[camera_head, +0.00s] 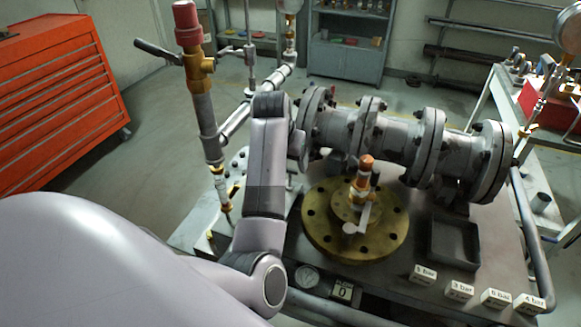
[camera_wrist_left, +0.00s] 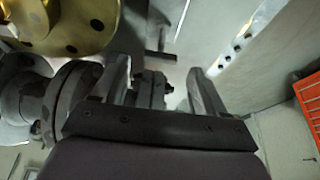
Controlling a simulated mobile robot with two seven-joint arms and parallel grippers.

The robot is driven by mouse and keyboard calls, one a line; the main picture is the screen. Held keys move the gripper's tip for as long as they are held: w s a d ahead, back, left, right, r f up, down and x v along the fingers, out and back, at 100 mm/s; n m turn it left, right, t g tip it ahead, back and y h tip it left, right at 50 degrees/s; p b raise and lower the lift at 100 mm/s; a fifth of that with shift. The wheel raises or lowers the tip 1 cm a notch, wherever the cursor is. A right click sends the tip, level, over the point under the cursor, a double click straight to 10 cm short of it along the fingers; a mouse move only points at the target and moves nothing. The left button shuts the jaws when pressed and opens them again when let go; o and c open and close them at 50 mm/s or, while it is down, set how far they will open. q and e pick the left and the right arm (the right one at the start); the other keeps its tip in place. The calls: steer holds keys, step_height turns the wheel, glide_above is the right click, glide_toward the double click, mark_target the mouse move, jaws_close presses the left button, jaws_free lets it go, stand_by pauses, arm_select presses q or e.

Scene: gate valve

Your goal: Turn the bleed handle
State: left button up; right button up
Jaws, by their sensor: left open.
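In the head view, a brass valve (camera_head: 199,66) with a red cap and a dark lever handle (camera_head: 157,51) tops an upright pipe at the left. A second small fitting with a copper-coloured cap and a pale lever (camera_head: 362,217) stands on the round brass flange (camera_head: 316,228). I cannot tell for sure which is the bleed handle. My left arm rises between them; its fingers are hidden in the head view. In the left wrist view my left gripper (camera_wrist_left: 158,78) is open, with grey metal parts (camera_wrist_left: 150,90) visible beyond and between its fingers; contact cannot be told. My right gripper is out of view.
A flanged grey pipe (camera_head: 398,138) runs behind the brass flange. An empty dark tray (camera_head: 453,246) and several pressure-labelled blocks (camera_head: 460,290) lie at the right of the bench. An orange tool cabinet (camera_head: 60,110) stands at the left, with open floor beside it.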

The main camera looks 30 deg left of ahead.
mark_target(290, 168)
arm_select(q)
steer(key=shift+x, duration=3.25)
steer(key=c, duration=1.1)
